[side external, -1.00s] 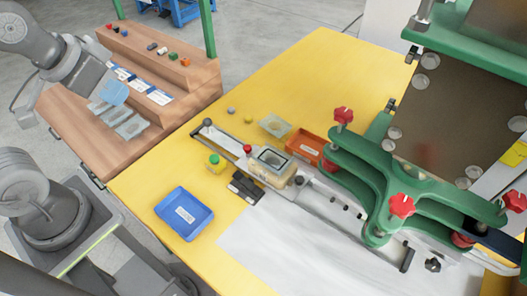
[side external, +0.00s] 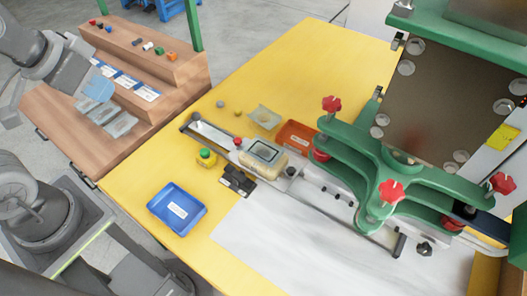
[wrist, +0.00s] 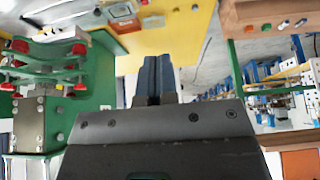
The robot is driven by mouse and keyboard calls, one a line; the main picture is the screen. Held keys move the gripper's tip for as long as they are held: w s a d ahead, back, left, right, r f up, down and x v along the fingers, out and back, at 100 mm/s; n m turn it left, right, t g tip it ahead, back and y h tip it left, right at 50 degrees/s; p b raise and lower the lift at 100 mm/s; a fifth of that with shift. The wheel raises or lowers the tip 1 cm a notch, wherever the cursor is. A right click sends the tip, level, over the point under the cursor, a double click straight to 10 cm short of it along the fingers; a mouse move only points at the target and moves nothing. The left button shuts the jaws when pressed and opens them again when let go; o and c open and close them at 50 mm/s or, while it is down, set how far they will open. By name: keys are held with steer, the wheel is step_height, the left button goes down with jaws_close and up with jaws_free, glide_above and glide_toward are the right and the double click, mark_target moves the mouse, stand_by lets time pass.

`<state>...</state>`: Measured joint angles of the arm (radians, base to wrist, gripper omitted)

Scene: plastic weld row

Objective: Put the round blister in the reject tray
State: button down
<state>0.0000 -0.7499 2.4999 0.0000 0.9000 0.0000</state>
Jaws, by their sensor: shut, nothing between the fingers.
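A clear blister (side external: 264,117) lies flat on the yellow table, behind the slide rail; its outline is too small to call round for sure. Several more clear plastic pieces (side external: 121,125) lie on the wooden bench at the left. An orange-red tray (side external: 297,136) sits beside the table blister, partly behind the green press, and a blue tray (side external: 177,209) sits at the front left. I cannot read which is the reject tray. My gripper (wrist: 157,62) is shut and empty in the wrist view; in the side view my arm is above the bench, away from the table blister.
A pale block (side external: 264,158) with a dark-framed top stands on the slide rail. The green press (side external: 362,178) with red knobs fills the right. The far yellow table is clear.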

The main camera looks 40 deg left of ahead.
mark_target(263, 146)
steer(key=c, duration=1.9)
jaws_free()
